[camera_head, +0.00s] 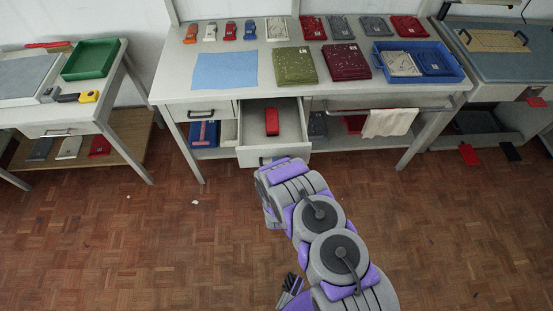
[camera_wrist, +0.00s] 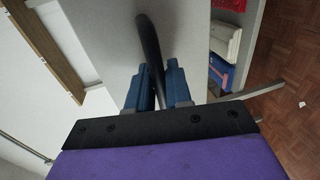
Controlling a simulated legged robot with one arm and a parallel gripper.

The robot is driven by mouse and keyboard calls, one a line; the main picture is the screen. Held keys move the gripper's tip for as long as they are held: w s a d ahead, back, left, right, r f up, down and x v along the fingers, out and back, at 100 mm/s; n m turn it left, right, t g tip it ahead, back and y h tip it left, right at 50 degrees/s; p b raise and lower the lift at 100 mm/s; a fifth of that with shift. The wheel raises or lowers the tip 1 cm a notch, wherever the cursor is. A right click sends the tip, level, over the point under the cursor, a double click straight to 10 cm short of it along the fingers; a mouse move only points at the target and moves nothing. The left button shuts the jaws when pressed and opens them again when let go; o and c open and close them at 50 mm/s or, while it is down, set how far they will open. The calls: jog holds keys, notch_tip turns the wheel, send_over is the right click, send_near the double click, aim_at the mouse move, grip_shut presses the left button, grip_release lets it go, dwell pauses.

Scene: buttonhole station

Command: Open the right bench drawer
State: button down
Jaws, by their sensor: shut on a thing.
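The right bench drawer (camera_head: 290,115) is pulled well out from the bench (camera_head: 180,92). Its inside shows, with a red object (camera_head: 272,122) lying in it. In the wrist view its pale front (camera_wrist: 195,35) fills the middle, with a dark bar handle (camera_wrist: 150,45) on it. My gripper (camera_wrist: 158,85) has its blue fingers on both sides of the handle and is shut on it. In the head view my arm reaches up to the drawer front (camera_head: 295,151) and hides most of the gripper and part of the handle.
The left bench drawer (camera_head: 202,111) is closed. A towel (camera_head: 389,122) hangs on a rail to the right. Folded cloths and a blue tray (camera_head: 444,76) lie on the bench top. A side table with a green tray (camera_head: 91,58) stands left. The floor in front is mostly clear.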

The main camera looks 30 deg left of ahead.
jog(key=shift+s+d+f, duration=0.2)
jog(key=shift+s+d, duration=0.1)
jog(key=shift+s, duration=0.15)
jog(key=shift+d, duration=0.1)
jog(key=c, duration=1.4)
grip_release()
jog(key=shift+o, duration=0.9)
jog(key=shift+w+a, duration=0.1)
jog(key=shift+a, duration=0.15)
jog(key=p+v, duration=0.2)
jog(key=v, duration=1.5)
